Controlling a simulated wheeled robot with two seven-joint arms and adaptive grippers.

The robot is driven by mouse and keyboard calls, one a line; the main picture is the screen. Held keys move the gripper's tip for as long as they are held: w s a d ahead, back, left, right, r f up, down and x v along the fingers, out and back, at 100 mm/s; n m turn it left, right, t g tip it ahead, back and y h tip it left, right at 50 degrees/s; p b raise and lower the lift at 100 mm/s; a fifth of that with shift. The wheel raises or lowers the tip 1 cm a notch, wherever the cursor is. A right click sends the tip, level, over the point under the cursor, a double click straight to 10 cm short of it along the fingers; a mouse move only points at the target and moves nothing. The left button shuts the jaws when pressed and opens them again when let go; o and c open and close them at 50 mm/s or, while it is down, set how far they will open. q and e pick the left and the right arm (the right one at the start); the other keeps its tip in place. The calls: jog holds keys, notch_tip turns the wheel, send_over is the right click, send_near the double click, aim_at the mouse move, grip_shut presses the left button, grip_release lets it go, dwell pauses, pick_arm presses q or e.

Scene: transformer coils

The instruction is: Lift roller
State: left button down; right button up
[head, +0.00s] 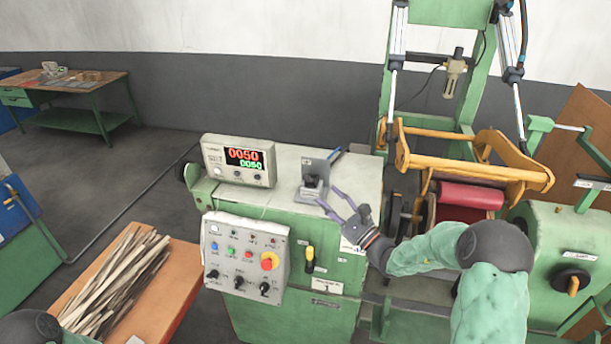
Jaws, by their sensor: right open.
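The red roller (470,196) sits in the green machine at the right, below a yellow frame (475,168) of bars. Part of the roller's left end is hidden behind dark wheels. A small grey bracket with a dark lever or switch (312,181) stands on top of the light green cabinet. My right gripper (328,197) is open and empty, its fingers pointing up and left just below and right of that switch. I cannot tell whether they touch it. My left gripper is out of view; only a bit of my left arm shows at the bottom left.
A display box (239,160) reading 0050 stands on the cabinet (290,210). A control panel (245,258) with buttons and knobs is on its front. An orange table (175,295) with wooden strips is at left. A workbench (70,97) stands farther back.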

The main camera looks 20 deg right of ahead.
aim_at(305, 179)
jog(key=p+x, duration=0.1)
jog(key=x, duration=0.9)
jog(key=shift+a+f, duration=0.1)
grip_shut()
